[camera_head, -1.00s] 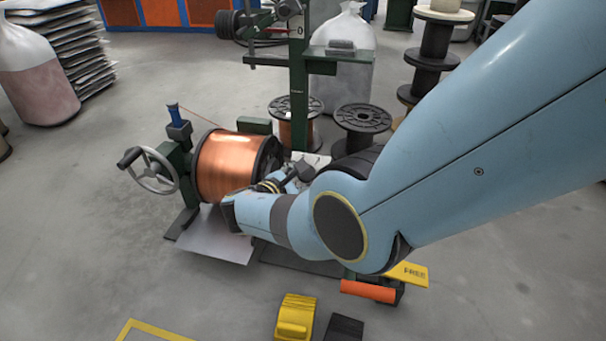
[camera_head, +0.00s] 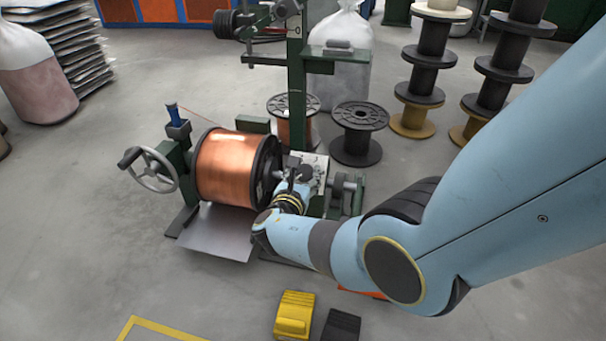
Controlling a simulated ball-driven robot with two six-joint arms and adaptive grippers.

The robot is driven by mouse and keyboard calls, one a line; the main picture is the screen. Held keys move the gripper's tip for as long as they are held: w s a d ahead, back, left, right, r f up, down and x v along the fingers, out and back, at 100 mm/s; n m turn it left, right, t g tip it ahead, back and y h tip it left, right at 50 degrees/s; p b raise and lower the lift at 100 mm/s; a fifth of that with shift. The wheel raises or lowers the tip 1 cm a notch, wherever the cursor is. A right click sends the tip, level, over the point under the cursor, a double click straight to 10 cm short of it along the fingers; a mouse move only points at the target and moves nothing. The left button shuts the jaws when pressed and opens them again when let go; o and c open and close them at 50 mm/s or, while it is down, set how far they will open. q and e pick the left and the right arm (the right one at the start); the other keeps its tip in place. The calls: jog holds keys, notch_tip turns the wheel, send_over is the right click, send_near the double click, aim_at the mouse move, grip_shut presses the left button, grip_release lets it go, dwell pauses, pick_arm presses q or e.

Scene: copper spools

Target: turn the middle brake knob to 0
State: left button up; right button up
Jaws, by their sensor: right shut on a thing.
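The winding machine carries a large copper spool (camera_head: 222,168) at its middle, with a grey handwheel (camera_head: 150,170) on its left. A pale control panel (camera_head: 316,163) stands just right of the spool, behind my right wrist. My right gripper (camera_head: 302,177) is at this panel, shut on a small dark knob-like part that it mostly covers. I cannot tell which knob it is, nor read its setting. The other knobs and the scale marks are too small or hidden. My left gripper is out of view.
My right arm crosses the right side of the picture. A black empty spool (camera_head: 358,140) stands behind the machine. Open floor lies at the left.

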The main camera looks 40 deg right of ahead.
aim_at(303, 178)
dwell(0.3)
jog(key=o, duration=1.2)
jog(key=shift+c, duration=0.2)
notch_tip(303, 178, up, 10)
